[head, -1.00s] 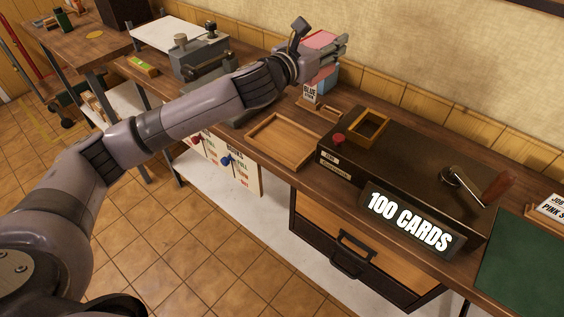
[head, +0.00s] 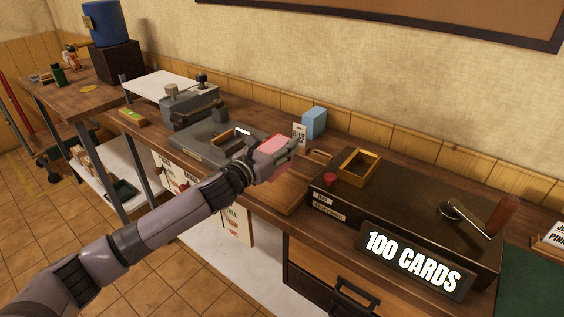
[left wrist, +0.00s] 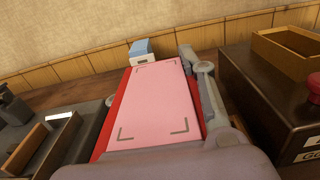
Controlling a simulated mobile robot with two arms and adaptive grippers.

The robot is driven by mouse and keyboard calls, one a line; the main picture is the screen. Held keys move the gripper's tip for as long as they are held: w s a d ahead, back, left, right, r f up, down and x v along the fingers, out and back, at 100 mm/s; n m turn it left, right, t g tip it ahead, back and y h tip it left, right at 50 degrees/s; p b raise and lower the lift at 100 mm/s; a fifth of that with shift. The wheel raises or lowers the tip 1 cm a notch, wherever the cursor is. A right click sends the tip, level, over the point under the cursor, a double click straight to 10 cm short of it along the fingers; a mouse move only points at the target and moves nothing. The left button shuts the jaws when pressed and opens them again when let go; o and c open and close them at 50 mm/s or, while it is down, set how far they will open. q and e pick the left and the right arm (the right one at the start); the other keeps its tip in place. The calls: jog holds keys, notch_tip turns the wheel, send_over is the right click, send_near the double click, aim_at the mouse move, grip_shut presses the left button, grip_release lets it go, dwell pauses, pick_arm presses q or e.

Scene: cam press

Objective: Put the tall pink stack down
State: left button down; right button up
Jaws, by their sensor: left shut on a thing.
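The tall pink stack (head: 272,145) is in my left gripper (head: 280,157), above the wooden tray (head: 287,197) on the bench. In the left wrist view the pink stack (left wrist: 155,103) shows its pink top face with dark corner marks, and a red side runs along it. A grey finger of my left gripper stands along its right side. The gripper is shut on the stack. Whether the stack's underside touches the tray is hidden. My right gripper is not in view.
The dark counting box (head: 405,205) with its crank and "100 CARDS" sign stands right of the tray. The grey press (head: 200,125) is to the left. A blue stack (head: 314,122) with a label card (head: 299,134) stands behind, near the wall.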

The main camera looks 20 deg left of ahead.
pick_arm(q)
jog(key=shift+f, duration=2.15)
jog(key=shift+f+b, duration=0.15)
jog(key=shift+b, duration=0.2)
jog(key=c, duration=1)
grip_release()
jog(key=shift+c, duration=0.2)
jog(key=b+v, duration=0.1)
jog(key=v, duration=1)
jog(key=shift+s, duration=0.1)
jog(key=shift+s+a, duration=0.1)
jog(key=shift+s, duration=0.35)
